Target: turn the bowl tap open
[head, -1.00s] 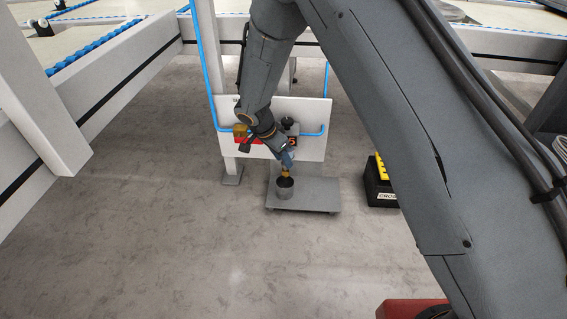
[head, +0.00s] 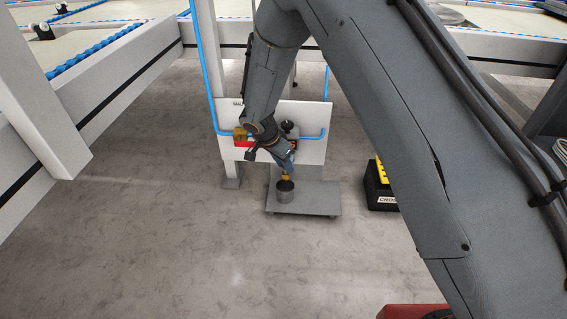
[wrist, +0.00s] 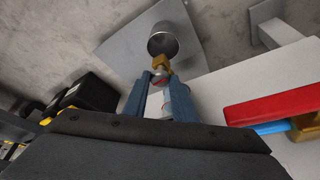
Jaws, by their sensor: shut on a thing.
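The bowl tap is a small brass piece (head: 286,177) above a round grey metal bowl (head: 284,194). In the wrist view the brass tap (wrist: 161,62) shows just past my fingertips, with the bowl (wrist: 163,40) beyond it. My gripper (head: 286,163) has blue fingers, one on each side of a pale part with a red patch at the tap. My gripper also shows in the wrist view (wrist: 160,84), shut on the tap. The exact grip is partly hidden by the fingers and wrist housing.
The bowl stands on a grey platform (head: 317,200). Behind is a white panel (head: 312,150) with blue pipe and a red lever (wrist: 262,106) close beside my gripper. A black box with yellow top (head: 379,190) stands to the right. Floor in front is clear.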

